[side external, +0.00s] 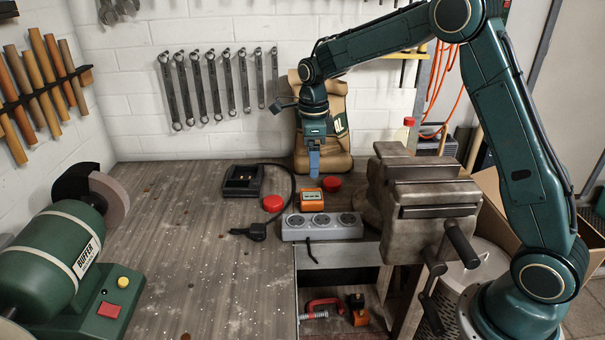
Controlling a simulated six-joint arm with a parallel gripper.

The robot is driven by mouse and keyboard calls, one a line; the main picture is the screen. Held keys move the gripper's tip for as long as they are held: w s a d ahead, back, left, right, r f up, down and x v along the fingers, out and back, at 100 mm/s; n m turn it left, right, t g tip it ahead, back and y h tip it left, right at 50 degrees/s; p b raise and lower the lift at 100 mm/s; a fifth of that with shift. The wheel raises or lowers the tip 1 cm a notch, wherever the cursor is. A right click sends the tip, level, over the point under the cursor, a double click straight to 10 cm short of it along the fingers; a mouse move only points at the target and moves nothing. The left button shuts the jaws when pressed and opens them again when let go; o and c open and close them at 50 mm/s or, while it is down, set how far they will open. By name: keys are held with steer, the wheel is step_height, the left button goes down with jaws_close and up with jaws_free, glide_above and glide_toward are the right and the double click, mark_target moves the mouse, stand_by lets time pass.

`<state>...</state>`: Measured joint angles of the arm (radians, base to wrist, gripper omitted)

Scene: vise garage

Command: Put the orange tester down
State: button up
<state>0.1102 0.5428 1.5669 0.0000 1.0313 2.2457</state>
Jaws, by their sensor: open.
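The orange tester (310,201), a small orange block with a pale panel on top, stands on the workbench just behind the grey power strip. My gripper (314,173) points down just above the tester in the picture, with a small gap between its blue fingers and the tester. It is open and holds nothing that I can see. The fingers overlap from this side, so the space between them is hidden.
The power strip (322,230) and two red round lids (273,203) (332,183) lie close to the tester. A charger (243,181), a bench grinder (70,255) and a vise (425,190) stand around. The bench's left middle is mostly clear. An open drawer (335,285) is in front.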

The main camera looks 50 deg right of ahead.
steer(key=shift+r, duration=0.2)
stand_by(0.5)
steer(key=s+a+r+n+t, duration=0.1)
steer(key=s+r+n, duration=0.3)
steer(key=s+n, duration=0.3)
steer(key=s+a+r+n+t, duration=0.2)
steer(key=s+r+n, duration=0.3)
steer(key=s, duration=0.4)
steer(key=s+a+r+n+t, duration=0.1)
steer(key=s+r+n, duration=0.3)
steer(key=s+n, duration=0.4)
steer(key=shift+s+a+r+n, duration=0.3)
steer(key=shift+a+r, duration=0.1)
steer(key=shift+a, duration=0.05)
steer(key=s+f+n+t, duration=0.1)
steer(key=s+f+n, duration=0.1)
steer(key=s+n, duration=0.4)
steer(key=shift+s+a+t, duration=0.3)
steer(key=shift+s, duration=0.25)
